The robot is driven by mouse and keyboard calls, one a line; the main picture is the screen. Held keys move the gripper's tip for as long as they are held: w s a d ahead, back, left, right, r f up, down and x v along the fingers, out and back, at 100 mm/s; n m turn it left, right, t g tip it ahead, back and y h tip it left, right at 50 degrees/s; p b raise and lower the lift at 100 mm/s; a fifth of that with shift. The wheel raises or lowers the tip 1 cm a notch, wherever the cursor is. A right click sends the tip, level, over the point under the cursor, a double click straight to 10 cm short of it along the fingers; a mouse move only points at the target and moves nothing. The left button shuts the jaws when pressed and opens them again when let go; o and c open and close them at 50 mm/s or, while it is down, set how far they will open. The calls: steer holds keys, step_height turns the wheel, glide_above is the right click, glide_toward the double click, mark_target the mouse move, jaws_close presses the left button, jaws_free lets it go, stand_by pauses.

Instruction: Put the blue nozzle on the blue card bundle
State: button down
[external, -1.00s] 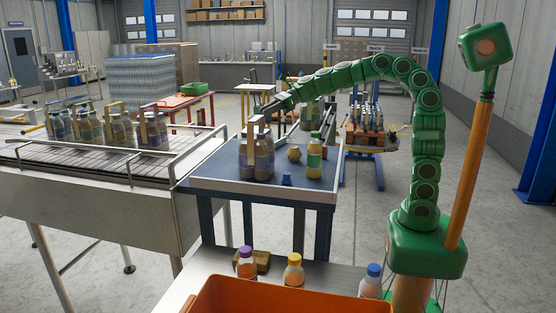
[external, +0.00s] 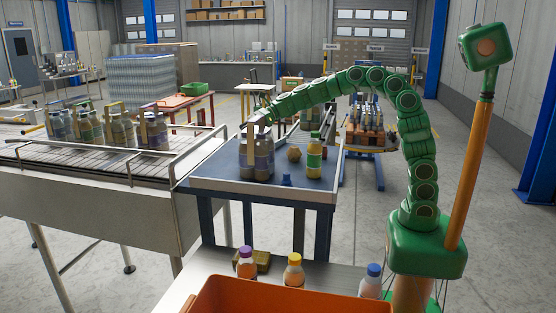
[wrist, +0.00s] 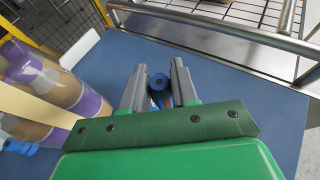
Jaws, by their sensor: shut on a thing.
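My gripper (wrist: 158,82) is shut on the blue nozzle (wrist: 158,81), which shows as a blue piece with a round, dark-centred end between the two grey fingers. They are above the blue table top. In the external view my gripper is at the bottle pack, its fingers largely hidden by the pack's handle. Another small blue piece (external: 286,180) stands on the table, right of the pack. A blue piece also shows at the lower left of the wrist view. I cannot make out the blue card bundle for certain.
The bottle pack (external: 257,158) with its tall handle stands close beside my gripper; its purple-banded bottle (wrist: 35,75) fills the wrist view's left. A yellow-green bottle (external: 314,158) and a tan round object (external: 294,154) stand right. A railed conveyor (external: 110,160) runs at left.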

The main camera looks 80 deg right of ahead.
steer(key=shift+w+f, duration=0.2)
steer(key=shift+f, duration=1.55)
steer(key=shift+f, duration=0.2)
steer(key=c, duration=0.9)
jaws_free()
steer(key=shift+o, duration=0.2)
steer(key=shift+r, duration=0.1)
steer(key=shift+s+d+r, duration=0.35)
steer(key=shift+s, duration=0.05)
steer(key=v, duration=1.1)
steer(key=shift+f, duration=0.15)
